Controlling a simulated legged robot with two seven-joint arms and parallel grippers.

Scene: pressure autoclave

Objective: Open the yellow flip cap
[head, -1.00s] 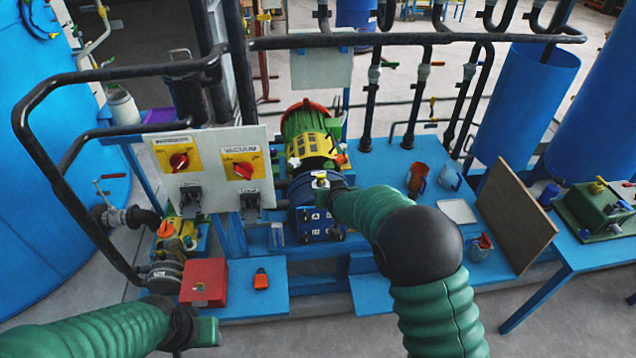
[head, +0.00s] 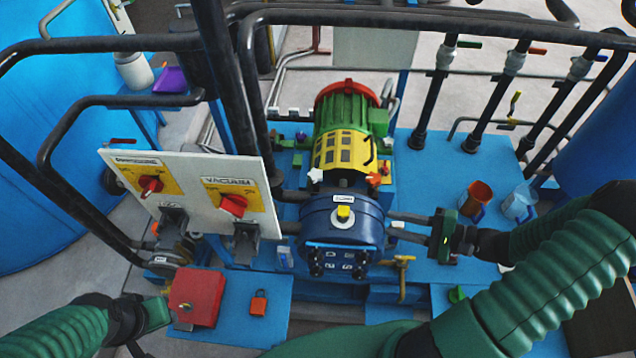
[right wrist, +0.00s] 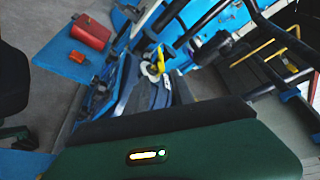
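The yellow flip cap (head: 344,213) sits on a white base on top of the round blue pump body (head: 325,228). It also shows in the right wrist view (right wrist: 152,71), just beyond the green gripper housing. My right gripper (head: 391,226) comes in from the right, beside the pump. Its two dark fingers are apart with nothing visible between them, and they lie to the right of the cap, clear of it. My left gripper (head: 168,314) is at the lower left, by a red box; its fingers are too unclear to read.
A panel with two red knobs (head: 190,190) stands left of the pump. The red box (head: 196,296) and an orange padlock-like item (head: 258,303) lie on the front blue plate. A yellow-green motor (head: 342,140) is behind the pump. Dark pipe rails (head: 450,20) cross above.

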